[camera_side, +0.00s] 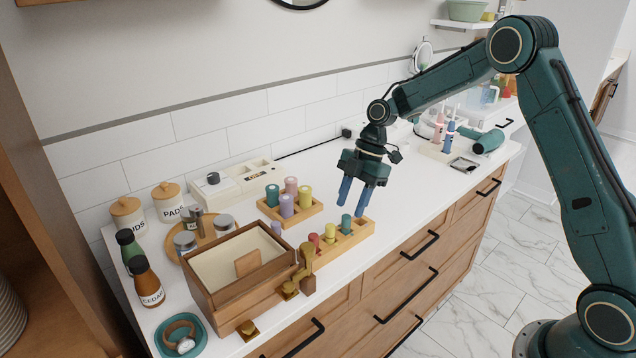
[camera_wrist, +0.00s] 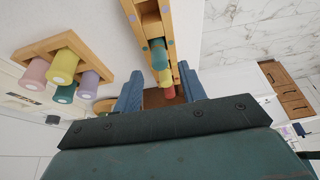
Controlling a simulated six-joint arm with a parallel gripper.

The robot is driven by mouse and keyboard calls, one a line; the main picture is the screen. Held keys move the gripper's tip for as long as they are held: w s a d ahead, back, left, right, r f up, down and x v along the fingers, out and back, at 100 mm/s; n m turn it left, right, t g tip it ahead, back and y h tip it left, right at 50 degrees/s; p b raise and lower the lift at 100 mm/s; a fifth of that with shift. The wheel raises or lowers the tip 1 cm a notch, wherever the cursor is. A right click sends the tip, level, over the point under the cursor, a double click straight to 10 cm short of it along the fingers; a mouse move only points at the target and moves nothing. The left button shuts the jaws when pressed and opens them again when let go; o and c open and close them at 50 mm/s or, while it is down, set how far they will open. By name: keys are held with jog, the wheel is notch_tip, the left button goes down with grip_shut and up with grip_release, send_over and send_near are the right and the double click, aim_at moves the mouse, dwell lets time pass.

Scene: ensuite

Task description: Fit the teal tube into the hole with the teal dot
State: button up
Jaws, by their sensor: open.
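A teal tube (camera_side: 272,195) stands in a small wooden tray (camera_side: 318,210) with pink, purple and yellow tubes; it also shows in the wrist view (camera_wrist: 65,93). A narrow wooden rack (camera_side: 362,230) in front holds a row of shorter red, yellow and teal pieces; its teal piece (camera_side: 346,222) is at the right.
An open wooden box (camera_side: 235,262) with brass fittings stands at the left front. Jars and bottles are behind and left of it. A white-cream console (camera_side: 230,182) lies along the wall.

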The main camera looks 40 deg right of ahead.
jog(key=v, duration=0.7)
jog(key=shift+d+r, duration=0.25)
jog(key=shift+r, duration=0.1)
jog(key=s+a+r+m+t+h, duration=0.25)
jog(key=s+a+r+m, duration=0.25)
jog(key=s+r+m, duration=0.6)
jog(key=s+m+t+h, duration=0.2)
jog(key=s+m, duration=0.5)
jog(key=s, duration=1.3)
jog(key=shift+d+f+t, duration=0.2)
jog(key=shift+d+t, duration=0.2)
jog(key=shift+t, duration=0.15)
